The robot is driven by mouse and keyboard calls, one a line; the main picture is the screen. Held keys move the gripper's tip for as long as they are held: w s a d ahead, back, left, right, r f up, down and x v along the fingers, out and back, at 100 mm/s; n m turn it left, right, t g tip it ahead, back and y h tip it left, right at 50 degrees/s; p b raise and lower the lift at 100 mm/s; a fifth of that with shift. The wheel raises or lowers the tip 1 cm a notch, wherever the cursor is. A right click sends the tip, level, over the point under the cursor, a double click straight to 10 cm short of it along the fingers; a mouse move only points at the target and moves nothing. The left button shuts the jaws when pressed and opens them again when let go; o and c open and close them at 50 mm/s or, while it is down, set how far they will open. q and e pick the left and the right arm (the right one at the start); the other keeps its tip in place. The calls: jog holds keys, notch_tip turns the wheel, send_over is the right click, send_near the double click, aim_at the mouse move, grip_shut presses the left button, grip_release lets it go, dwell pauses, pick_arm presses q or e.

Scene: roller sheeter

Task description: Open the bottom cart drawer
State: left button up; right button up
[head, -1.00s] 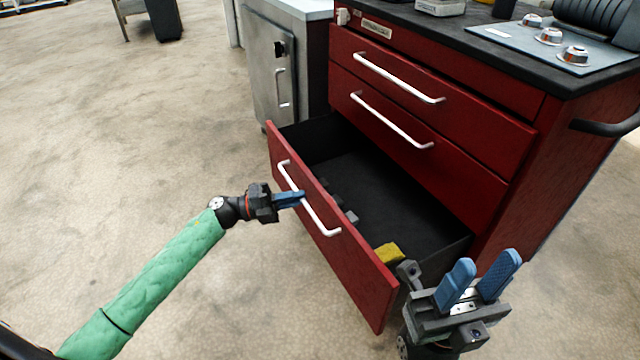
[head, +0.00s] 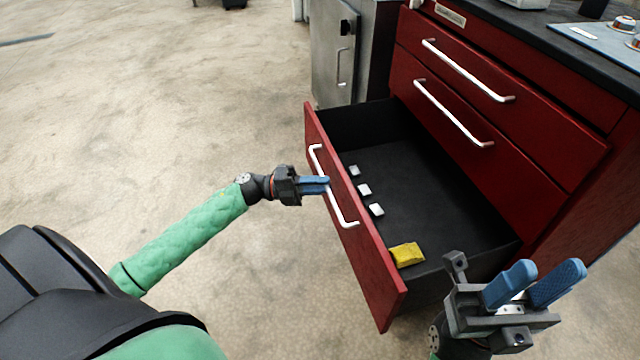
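The red cart's bottom drawer (head: 362,235) is pulled far out, and its dark inside shows. Its white bar handle (head: 345,212) is on the front panel. My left gripper (head: 326,186) is at the handle, with its blue fingers across the bar; I cannot tell whether they grip it. My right gripper (head: 535,284) is open and empty, with its blue fingers apart, near the drawer's right front corner. Inside the drawer lie a yellow block (head: 407,254) and small pale blocks (head: 364,190) near the front panel.
The two drawers above, upper (head: 560,140) and middle (head: 480,165), are shut. A grey metal cabinet (head: 335,60) stands behind the cart's left side. The floor (head: 150,100) to the left is clear.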

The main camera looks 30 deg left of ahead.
pick_arm(q)
jog(key=shift+o, duration=0.6)
jog(key=p+v, duration=0.1)
jog(key=v, duration=0.6)
jog(key=shift+s+a, duration=0.2)
jog(key=shift+a, duration=0.15)
jog(key=shift+f, duration=0.1)
